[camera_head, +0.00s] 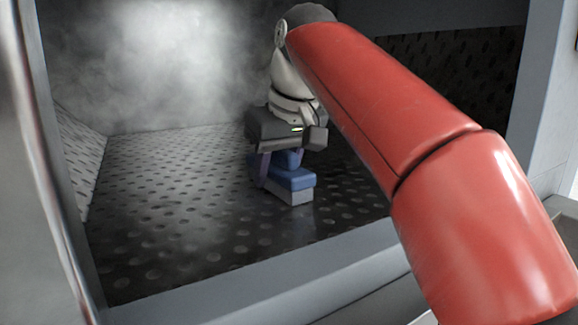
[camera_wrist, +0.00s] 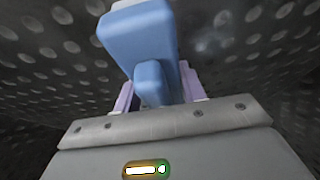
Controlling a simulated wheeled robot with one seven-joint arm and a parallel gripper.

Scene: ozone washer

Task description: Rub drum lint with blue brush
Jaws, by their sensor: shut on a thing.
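The blue brush (camera_head: 293,178) is in my gripper (camera_head: 277,168), inside the drum. It has a blue body with a pale grey-white block under it. My gripper is shut on the brush's blue handle, and its purple-grey fingers show on both sides in the wrist view (camera_wrist: 158,95). In the wrist view the brush (camera_wrist: 143,38) points away from the gripper. The brush is low over the drum floor (camera_head: 170,200); I cannot tell whether it touches. A whitish, cloudy patch of lint or haze (camera_head: 165,60) covers the drum's back wall, left of and above my gripper.
The drum is a dark, perforated metal box with a left side wall (camera_head: 82,150) and a right side wall (camera_head: 450,80). A grey front sill (camera_head: 270,285) edges the opening. My red arm reaches in from the right. The floor left of the brush is free.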

